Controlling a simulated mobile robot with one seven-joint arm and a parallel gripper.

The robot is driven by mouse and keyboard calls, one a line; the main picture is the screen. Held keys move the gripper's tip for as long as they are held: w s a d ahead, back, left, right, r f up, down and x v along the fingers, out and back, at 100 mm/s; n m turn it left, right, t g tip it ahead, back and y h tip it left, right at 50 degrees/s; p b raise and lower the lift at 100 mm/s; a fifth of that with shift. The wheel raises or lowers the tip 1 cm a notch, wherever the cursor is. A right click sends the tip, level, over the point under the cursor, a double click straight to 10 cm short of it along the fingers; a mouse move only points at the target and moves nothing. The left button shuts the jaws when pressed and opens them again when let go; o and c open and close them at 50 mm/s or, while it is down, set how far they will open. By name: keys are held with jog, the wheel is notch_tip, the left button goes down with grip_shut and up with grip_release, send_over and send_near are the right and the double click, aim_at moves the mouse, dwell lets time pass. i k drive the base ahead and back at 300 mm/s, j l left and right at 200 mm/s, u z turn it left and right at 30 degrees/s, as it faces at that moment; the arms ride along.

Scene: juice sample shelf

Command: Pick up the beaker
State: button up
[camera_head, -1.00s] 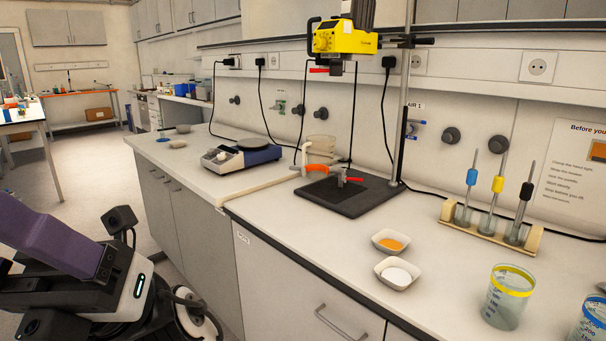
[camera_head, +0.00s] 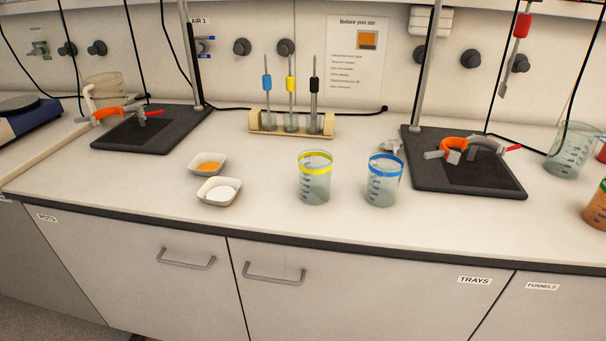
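Two beakers stand upright near the middle of the bench. One beaker has a yellow rim band (camera_head: 314,186), and the other, just to its right, has a blue rim band (camera_head: 382,186). They stand apart, and both have graduation marks on clear walls. Another clear beaker (camera_head: 571,152) stands at the far right beyond the right stand, and a clear jug (camera_head: 104,90) with a handle stands at the back left. I cannot tell which one the task means. My gripper is not in view.
A wooden rack (camera_head: 262,124) holds three rods with blue, yellow and black collars. Two small white dishes (camera_head: 218,200) lie left of the beakers. Dark stand bases with orange clamps flank them, left (camera_head: 115,142) and right (camera_head: 425,176). The bench front (camera_head: 270,222) is clear.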

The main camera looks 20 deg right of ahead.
aim_at(315, 177)
jog(key=i+j, duration=0.15)
jog(key=j, duration=0.15)
jog(key=i+j, duration=0.15)
jog(key=j, duration=0.15)
jog(key=i+j, duration=0.15)
jog(key=j, duration=0.15)
jog(key=i+j+z, duration=0.25)
jog(key=j+z, duration=0.25)
jog(key=j, duration=0.25)
jog(key=z, duration=0.7)
jog(key=i, duration=0.05)
